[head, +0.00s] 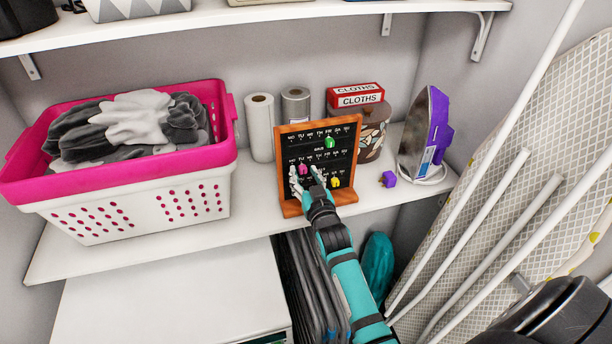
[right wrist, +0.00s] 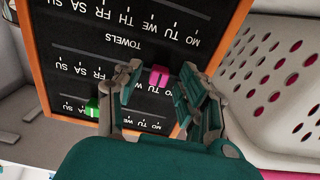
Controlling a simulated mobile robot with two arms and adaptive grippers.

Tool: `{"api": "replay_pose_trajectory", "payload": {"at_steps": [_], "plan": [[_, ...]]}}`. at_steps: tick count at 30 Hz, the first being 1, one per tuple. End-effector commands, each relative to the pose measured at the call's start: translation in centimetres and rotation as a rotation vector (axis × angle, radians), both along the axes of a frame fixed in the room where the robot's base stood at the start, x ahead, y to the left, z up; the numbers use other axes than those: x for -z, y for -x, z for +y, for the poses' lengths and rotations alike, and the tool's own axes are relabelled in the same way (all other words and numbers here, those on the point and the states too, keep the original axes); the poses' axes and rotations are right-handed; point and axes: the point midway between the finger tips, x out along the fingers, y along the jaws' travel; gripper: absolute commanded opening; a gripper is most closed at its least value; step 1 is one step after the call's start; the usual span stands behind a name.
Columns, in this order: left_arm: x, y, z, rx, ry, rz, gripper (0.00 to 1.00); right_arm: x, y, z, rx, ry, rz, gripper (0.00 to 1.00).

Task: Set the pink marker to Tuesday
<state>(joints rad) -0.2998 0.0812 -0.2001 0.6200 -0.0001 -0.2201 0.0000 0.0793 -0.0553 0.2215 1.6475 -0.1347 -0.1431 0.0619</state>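The orange-framed black board (head: 286,185) stands on the shelf, with several rows of day letters. The pink marker (head: 303,169) is on the middle row, towards the left end. In the right wrist view the board (right wrist: 45,95) appears upside down. There the pink marker (right wrist: 160,76) sits between the fingertips of my right gripper (right wrist: 158,82), with a gap visible on each side. That gripper (head: 306,176) is open in front of the board. Its fingers cover letters near the marker; it looks close to TU, but I cannot tell exactly. My left gripper is not in view.
A green marker (head: 330,142) is on the upper row and a yellow marker (head: 335,182) on the lower. A pink-rimmed laundry basket (head: 150,205) stands left. Paper rolls (head: 260,130), a cloths box (head: 357,97) and a purple iron (head: 437,125) stand nearby. An ironing board (head: 560,130) leans right.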

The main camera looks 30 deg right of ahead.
Motion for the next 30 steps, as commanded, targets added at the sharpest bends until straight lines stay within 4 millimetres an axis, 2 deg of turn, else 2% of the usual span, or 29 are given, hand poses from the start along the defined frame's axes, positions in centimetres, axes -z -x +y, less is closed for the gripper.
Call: {"api": "replay_pose_trajectory", "payload": {"at_steps": [7, 11, 14, 24, 30], "plan": [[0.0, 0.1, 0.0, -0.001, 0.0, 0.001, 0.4, 0.0, 0.0, 0.0, 0.0, 0.0, -0.001, 0.42], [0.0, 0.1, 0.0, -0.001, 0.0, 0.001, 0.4, 0.1, 0.8, 0.2, 0.0, 0.0, 0.0, 0.42], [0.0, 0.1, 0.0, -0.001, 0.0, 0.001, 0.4, 0.1, 2.3, 0.6, 0.0, 0.0, 0.001, 0.42], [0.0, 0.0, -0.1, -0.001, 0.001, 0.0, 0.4, 0.1, 9.2, 2.3, 0.0, 0.0, 0.002, 0.42], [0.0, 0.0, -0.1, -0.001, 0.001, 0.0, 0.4, 0.1, 11.3, 2.8, 0.0, 0.0, 0.001, 0.42]]}}
